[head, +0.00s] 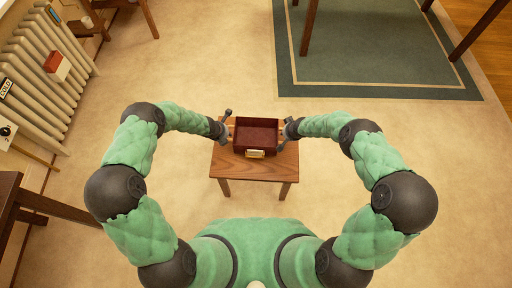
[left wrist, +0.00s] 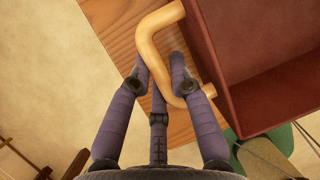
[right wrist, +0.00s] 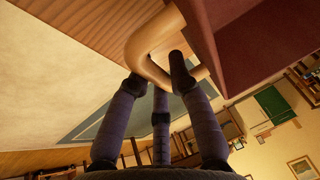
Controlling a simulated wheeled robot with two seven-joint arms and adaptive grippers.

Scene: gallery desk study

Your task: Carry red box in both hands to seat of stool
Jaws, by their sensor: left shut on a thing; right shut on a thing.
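The red box (head: 256,135) is an open, empty-looking tray with a pale tag on its front and a tan handle at each side. It is level over the far part of the wooden stool's seat (head: 228,166); I cannot tell whether it touches. My left gripper (head: 226,130) is shut on the left handle, which also shows in the left wrist view (left wrist: 155,38). My right gripper (head: 288,130) is shut on the right handle, seen in the right wrist view (right wrist: 150,40). The wood seat shows below both handles in the wrist views.
A white radiator (head: 40,75) stands at the left wall. A dark wooden piece of furniture (head: 35,205) is at the lower left. A green rug (head: 375,60) with table legs on it lies at the back right. The floor around the stool is clear.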

